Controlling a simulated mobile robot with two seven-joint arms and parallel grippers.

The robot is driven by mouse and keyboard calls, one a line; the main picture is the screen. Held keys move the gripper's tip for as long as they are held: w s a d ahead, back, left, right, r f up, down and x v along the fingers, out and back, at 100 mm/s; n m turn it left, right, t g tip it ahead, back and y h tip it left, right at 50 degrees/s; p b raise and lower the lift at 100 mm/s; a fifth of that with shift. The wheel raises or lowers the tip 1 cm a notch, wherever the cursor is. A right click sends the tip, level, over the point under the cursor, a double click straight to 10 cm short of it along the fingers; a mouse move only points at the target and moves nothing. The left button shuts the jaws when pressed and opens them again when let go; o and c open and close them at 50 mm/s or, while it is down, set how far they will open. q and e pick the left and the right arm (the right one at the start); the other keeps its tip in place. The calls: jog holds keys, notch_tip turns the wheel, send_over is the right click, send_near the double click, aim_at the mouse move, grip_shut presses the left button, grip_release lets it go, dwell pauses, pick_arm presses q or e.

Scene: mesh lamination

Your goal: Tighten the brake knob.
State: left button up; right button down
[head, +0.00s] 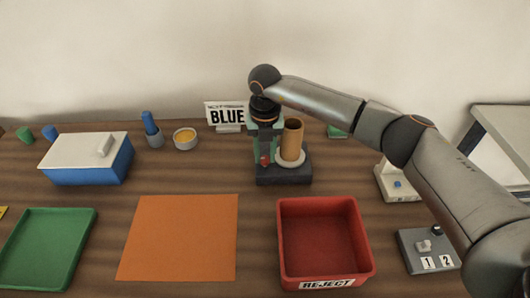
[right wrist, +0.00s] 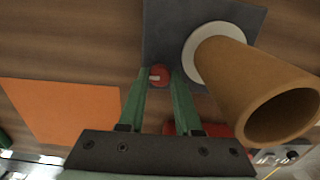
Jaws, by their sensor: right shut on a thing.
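The brake knob (right wrist: 158,76) is a small round red knob with a pale mark, seen in the right wrist view beside the brown tube. In the head view the red knob (head: 264,160) shows low on the left side of the dark stand. My right gripper (right wrist: 162,80), with green fingers, is shut on the knob, one fingertip at each side. The gripper points down from above in the head view (head: 266,153). The stand (head: 284,176) has a dark base and holds an upright brown tube (head: 292,139) on a white flange. My left gripper is not in view.
A red REJECT bin (head: 322,240) stands in front of the stand, with an orange sheet (head: 180,237) to its left. A BLUE sign (head: 227,115) stands behind. A switch box (head: 428,250) marked 1 and 2 lies at right, below my right arm.

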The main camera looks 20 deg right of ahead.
aim_at(265, 158)
dwell(0.3)
jog(key=c, duration=0.6)
grip_release()
jog(key=shift+r, duration=0.1)
notch_tip(265, 158, up, 12)
jog(key=b, duration=0.1)
jog(key=shift+r, duration=0.2)
